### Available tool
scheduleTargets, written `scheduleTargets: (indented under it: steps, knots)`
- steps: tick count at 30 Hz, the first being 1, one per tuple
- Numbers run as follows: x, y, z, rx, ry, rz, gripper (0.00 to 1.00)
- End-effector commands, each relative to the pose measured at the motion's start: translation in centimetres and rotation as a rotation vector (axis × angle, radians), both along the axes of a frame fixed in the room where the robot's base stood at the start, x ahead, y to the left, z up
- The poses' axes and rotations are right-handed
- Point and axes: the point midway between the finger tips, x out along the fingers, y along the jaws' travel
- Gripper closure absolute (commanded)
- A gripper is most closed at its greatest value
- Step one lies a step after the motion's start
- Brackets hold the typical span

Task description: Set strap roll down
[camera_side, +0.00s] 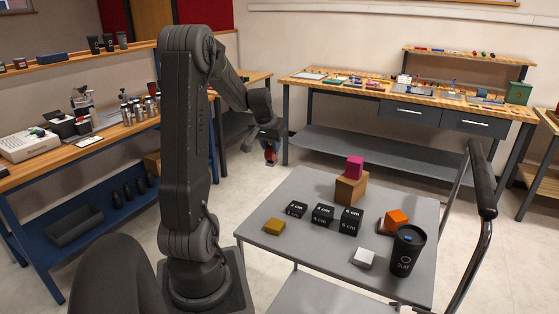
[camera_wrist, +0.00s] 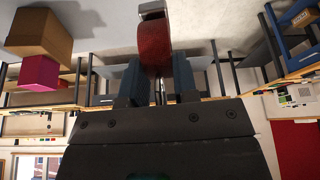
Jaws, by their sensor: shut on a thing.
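The strap roll (camera_side: 271,157) shows as a small dark red piece at the end of my arm in the side view. In the wrist view the red strap roll (camera_wrist: 153,48) has a metal piece at its far end. My gripper (camera_wrist: 157,85) is shut on it, with a blue-grey finger on each side. In the side view my gripper (camera_side: 268,143) is left of and above the far left corner of the grey cart top (camera_side: 300,195), with the roll hanging below it. How far the roll is above any surface is hard to tell.

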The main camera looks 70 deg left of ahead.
Motion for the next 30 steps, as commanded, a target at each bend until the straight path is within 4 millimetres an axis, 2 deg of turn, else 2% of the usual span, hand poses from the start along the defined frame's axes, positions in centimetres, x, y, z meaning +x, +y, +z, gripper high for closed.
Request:
scheduleTargets:
  steps: [2,5,8,12,15,18,23,30]
  knots:
    - [0.3,-0.6,0.1,0.001,-0.001,-0.005,0.98]
    - [0.9,-2.8,0.4,0.000,0.002,-0.020,0.98]
    - [1.7,-6.5,0.8,-0.002,0.003,-0.040,0.98]
    - [1.9,-12.6,1.0,-0.002,0.003,-0.068,0.98]
    - [1.5,-16.3,0.9,-0.001,0.002,-0.085,0.98]
    - [0.9,-19.0,0.6,0.001,0.002,-0.097,0.98]
    - [0.5,-21.3,0.1,0.001,0.001,-0.105,0.98]
    - [2.9,-24.2,-2.1,0.000,0.005,-0.115,0.98]
